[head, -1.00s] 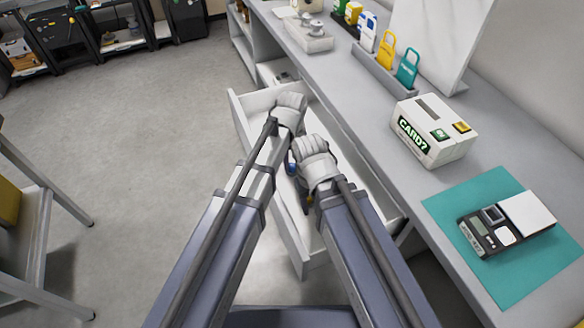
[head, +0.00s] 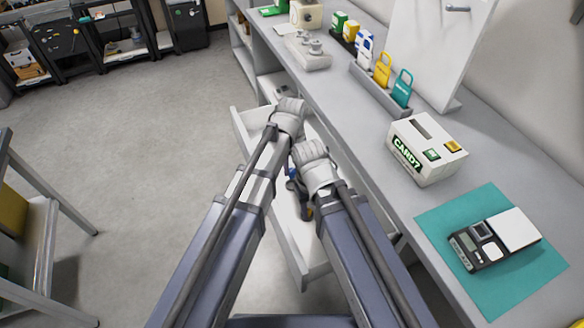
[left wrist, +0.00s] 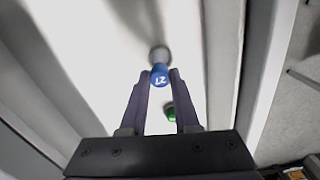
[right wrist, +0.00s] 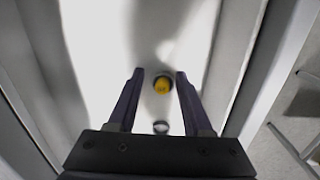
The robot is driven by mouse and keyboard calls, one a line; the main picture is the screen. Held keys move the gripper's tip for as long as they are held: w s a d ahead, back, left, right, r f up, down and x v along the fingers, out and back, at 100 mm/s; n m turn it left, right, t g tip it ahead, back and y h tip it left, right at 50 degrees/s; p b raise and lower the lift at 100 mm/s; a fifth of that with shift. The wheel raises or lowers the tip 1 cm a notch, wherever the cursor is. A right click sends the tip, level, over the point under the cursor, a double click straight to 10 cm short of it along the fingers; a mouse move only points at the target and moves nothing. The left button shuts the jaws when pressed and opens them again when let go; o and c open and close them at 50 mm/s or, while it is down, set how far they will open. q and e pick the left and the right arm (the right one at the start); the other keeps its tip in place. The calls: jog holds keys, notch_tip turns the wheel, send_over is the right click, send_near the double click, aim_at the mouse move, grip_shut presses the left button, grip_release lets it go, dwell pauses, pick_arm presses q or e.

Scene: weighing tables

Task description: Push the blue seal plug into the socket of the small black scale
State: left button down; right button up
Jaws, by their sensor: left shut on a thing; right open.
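The blue seal plug (left wrist: 159,75) is held between the fingertips of my left gripper (left wrist: 160,78), which is shut on it above the white drawer floor. My right gripper (right wrist: 160,74) is open and empty inside the drawer, above a yellow plug (right wrist: 161,86) lying between its fingers in the picture. In the head view both white wrists are over the open drawer (head: 292,245), and the fingers are mostly hidden. The small black scale (head: 464,250) lies on a teal mat (head: 520,280) at the right, with a white pan. A square fitting shows on its top; I cannot tell if it is the socket.
A green piece (left wrist: 170,113) and a dark-ringed piece (right wrist: 160,127) lie in the drawer. On the grey worktop stand a white card box (head: 425,160) and a tray of tags (head: 380,92). Open floor lies left of the drawer.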

aim_at(292, 171)
pick_arm(q)
notch_tip(292, 171, up, 5)
jog(key=p, duration=0.3)
jog(key=shift+p, duration=0.4)
jog(key=shift+r, duration=0.15)
